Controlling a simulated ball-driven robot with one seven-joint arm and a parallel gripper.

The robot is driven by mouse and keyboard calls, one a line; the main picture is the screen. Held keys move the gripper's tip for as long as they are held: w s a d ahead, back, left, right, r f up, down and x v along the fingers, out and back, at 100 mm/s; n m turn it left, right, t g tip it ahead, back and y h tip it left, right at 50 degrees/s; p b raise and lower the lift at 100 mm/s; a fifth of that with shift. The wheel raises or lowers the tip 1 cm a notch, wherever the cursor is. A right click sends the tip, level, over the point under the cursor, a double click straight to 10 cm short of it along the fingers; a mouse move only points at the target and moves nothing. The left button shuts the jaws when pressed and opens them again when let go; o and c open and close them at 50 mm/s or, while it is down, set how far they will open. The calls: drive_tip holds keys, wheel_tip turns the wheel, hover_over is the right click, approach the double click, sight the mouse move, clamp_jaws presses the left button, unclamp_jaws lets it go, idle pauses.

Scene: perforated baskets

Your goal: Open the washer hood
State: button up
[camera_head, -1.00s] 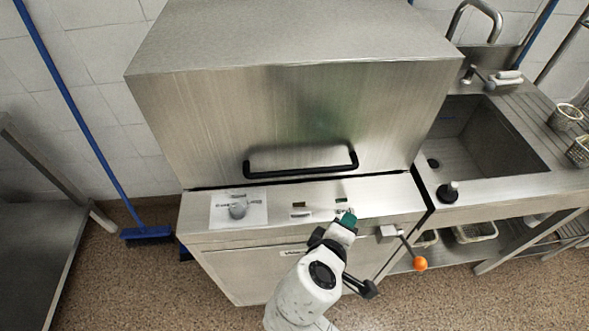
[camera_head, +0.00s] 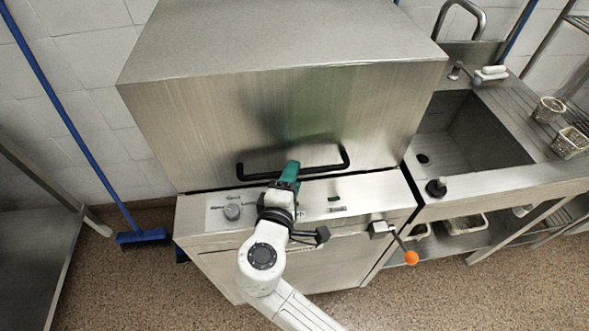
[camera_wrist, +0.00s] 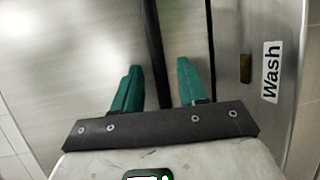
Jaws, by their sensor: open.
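The washer hood (camera_head: 200,125) is a big brushed-steel box, down over the washer's front panel (camera_head: 375,190). Its black bar handle (camera_head: 325,168) runs along the hood's lower front edge. My gripper (camera_head: 291,168) is at the middle of this handle, its green fingers overlapping it in the head view. In the wrist view the fingers of my gripper (camera_wrist: 157,72) are spread apart, with the black handle (camera_wrist: 155,50) running between them. I cannot tell whether either finger touches it.
A lever with an orange ball (camera_head: 411,258) sticks out at the front right. A sink (camera_head: 470,135) adjoins on the right, with baskets (camera_head: 570,142) beyond. A blue broom (camera_head: 142,237) leans at the left.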

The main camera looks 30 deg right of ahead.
drive_tip(key=shift+x, duration=1.15)
drive_tip(key=shift+c, duration=0.3)
clamp_jaws()
